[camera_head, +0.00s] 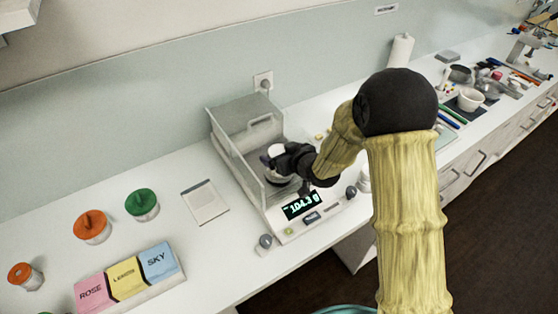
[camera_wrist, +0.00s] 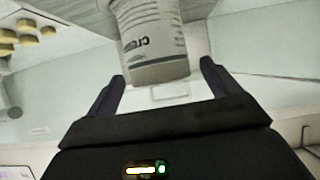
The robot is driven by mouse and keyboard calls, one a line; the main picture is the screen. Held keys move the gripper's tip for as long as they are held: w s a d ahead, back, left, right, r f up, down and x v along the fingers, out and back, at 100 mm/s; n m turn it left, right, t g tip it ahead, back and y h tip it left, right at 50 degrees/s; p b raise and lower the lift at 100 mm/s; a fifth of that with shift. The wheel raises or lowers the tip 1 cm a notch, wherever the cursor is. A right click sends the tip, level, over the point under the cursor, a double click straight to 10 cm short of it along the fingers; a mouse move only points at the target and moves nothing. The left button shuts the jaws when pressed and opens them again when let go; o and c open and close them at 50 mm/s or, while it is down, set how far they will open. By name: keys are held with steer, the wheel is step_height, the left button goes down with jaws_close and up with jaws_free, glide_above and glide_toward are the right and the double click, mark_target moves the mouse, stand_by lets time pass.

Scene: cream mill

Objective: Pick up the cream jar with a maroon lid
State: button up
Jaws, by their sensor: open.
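A pale jar (camera_head: 277,151) is inside the clear draft shield of the balance (camera_head: 262,190), partly hidden by my gripper (camera_head: 276,164). In the wrist view the jar (camera_wrist: 150,35) shows close up with printed lettering on its side, lying between my two fingers (camera_wrist: 162,76). The fingers are apart, one on each side of it, with a visible gap at the right. I cannot make out a maroon lid in either view; the jar's far end is cut off in the wrist view.
The shield's clear walls stand close around my gripper. The balance display (camera_head: 299,206) is lit. On the left counter are orange-lidded jars (camera_head: 92,226), a green-lidded jar (camera_head: 142,204) and pink, yellow and blue labelled blocks (camera_head: 128,279). A white pad (camera_head: 204,202) lies beside the balance.

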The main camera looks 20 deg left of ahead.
steer(key=shift+x, duration=0.75)
steer(key=c, duration=1.5)
step_height(320, 180, up, 10)
steer(key=b, duration=0.1)
